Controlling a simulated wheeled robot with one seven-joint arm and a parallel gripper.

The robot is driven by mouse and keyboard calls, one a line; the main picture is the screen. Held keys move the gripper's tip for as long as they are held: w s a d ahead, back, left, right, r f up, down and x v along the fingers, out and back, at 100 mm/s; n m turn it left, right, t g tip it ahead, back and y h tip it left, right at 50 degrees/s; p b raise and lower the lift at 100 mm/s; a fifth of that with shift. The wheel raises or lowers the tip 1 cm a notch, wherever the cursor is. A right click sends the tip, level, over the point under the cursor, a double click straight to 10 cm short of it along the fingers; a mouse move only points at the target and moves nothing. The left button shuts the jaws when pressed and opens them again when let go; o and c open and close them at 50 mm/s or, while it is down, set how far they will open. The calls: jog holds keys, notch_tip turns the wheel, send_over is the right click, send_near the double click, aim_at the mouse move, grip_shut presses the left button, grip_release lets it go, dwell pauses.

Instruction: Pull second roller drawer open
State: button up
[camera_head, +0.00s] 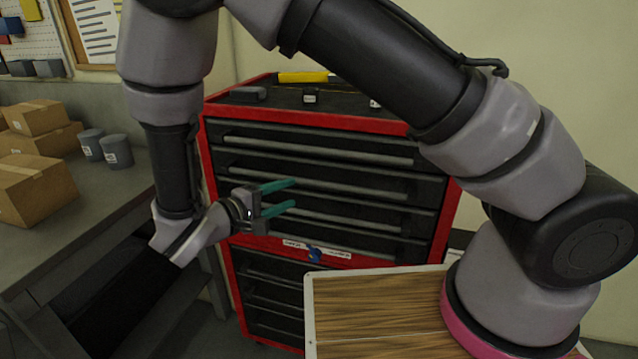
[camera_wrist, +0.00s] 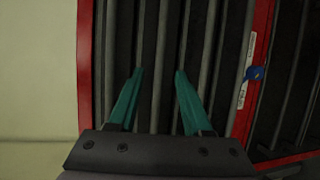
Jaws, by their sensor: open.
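The red roller cabinet (camera_head: 208,165) stands in the middle of the head view, with a stack of black drawers bearing long grey handle bars. The second drawer from the top (camera_head: 350,180) looks shut, flush with the others. My gripper (camera_head: 294,193) is open and empty, its teal fingers pointing right, in front of the upper drawers. In the wrist view the drawers run as upright strips, and my open gripper (camera_wrist: 159,71) faces them with nothing between the fingers. I cannot tell whether the fingertips touch any handle.
A blue knob (camera_head: 314,255) sits on the red strip below the upper drawers. A wooden-topped board (camera_head: 385,320) stands at the front right. A grey bench (camera_head: 60,215) on the left holds cardboard boxes (camera_head: 38,118) and two grey cups (camera_head: 116,151).

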aim_at(315, 183)
jog(key=x, duration=1)
jog(key=shift+w+d+f, duration=0.1)
jog(key=shift+w+d, duration=0.05)
jog(key=shift+d, duration=0.25)
grip_shut()
dwell(0.9)
